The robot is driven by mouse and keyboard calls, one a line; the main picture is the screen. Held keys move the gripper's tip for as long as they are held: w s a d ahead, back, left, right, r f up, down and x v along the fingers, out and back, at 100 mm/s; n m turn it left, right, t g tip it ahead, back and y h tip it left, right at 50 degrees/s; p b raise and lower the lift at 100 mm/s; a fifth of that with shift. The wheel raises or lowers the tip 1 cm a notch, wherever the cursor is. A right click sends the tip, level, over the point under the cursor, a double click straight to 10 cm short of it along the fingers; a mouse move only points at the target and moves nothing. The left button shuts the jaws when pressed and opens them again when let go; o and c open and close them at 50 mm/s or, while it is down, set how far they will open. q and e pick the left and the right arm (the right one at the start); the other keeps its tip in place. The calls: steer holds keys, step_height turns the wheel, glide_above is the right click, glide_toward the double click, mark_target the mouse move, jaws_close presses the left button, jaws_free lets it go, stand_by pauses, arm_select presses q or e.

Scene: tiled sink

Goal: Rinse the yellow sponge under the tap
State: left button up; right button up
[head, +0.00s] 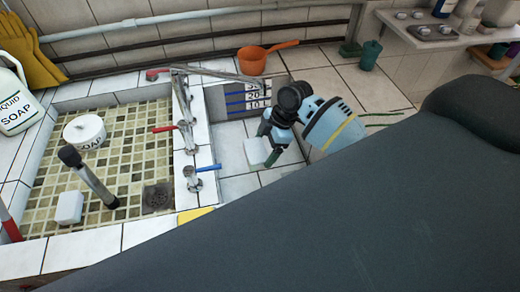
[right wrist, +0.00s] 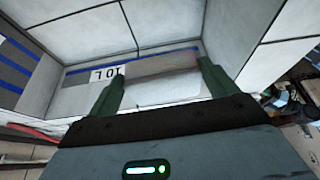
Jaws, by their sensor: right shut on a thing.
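In the right wrist view the two green fingers (right wrist: 160,90) stand on either side of a pale block. A yellow thing (head: 194,215), likely the yellow sponge, lies on the sink's front edge, partly hidden by my dark arm. The tap (head: 181,95) stands on the tiled divider, with its spout (head: 222,76) reaching right. It has a red handle (head: 165,128) and a blue handle (head: 208,168). No water shows. My left gripper is out of view.
A soap bottle (head: 15,100) and yellow gloves (head: 28,50) are at left. An orange pan (head: 254,60) sits behind the right basin.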

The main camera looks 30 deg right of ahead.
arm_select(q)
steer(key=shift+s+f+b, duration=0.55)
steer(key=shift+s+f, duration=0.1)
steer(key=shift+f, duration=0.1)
arm_select(e)
steer(key=d, duration=0.1)
steer(key=w+d, duration=0.1)
steer(key=d, duration=0.1)
steer(key=d+f, duration=0.1)
steer(key=shift+w+d, duration=0.2)
steer(key=shift+w, duration=0.15)
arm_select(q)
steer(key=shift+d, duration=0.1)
